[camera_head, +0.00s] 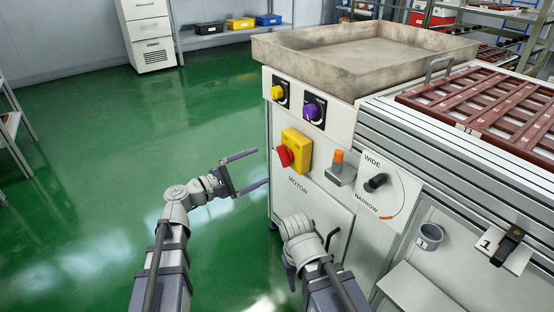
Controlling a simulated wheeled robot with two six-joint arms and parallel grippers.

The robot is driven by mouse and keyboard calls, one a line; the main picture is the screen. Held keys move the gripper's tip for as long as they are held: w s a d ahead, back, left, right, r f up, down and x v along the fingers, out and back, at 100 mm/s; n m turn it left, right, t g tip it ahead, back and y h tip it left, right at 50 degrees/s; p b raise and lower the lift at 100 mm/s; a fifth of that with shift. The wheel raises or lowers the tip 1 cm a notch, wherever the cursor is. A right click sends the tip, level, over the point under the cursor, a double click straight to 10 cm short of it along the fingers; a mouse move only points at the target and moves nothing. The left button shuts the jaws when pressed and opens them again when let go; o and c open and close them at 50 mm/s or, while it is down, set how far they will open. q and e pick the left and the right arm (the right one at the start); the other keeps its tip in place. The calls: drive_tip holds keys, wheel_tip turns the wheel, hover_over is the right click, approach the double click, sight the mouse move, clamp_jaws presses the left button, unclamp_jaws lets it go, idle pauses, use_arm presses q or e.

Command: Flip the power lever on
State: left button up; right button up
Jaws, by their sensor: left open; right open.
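A yellow switch box (297,146) with a red lever handle (284,156) is on the front of the machine, above the word MOTOR. The red handle sticks out at the box's lower left. Further right is a small grey unit with an orange-tipped lever (338,157) standing up. I see no label reading power. My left gripper (262,167) is open and empty, left of the red handle and apart from it, its fingers pointing right. My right gripper (290,272) is low before the cabinet door, mostly hidden by its own wrist. I see nothing held in it.
A yellow knob (278,92) and a purple knob (311,111) sit above the box. A large tray (365,78) tops the machine. The green floor at left is clear.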

sight(281, 158)
use_arm(q)
drive_tip(key=x, duration=0.7)
drive_tip(key=shift+w+d, duration=0.2)
drive_tip(key=shift+d, duration=0.1)
drive_tip(key=shift+c, duration=0.2)
drive_tip(key=c, duration=1.1)
drive_tip(key=shift+m, duration=0.3)
drive_tip(key=m, duration=0.6)
drive_tip(key=shift+s+r+m, duration=0.1)
drive_tip(key=shift+m, duration=0.2)
drive_tip(key=m, duration=0.6)
drive_tip(key=shift+s+d, duration=0.15)
drive_tip(key=shift+m, duration=0.5)
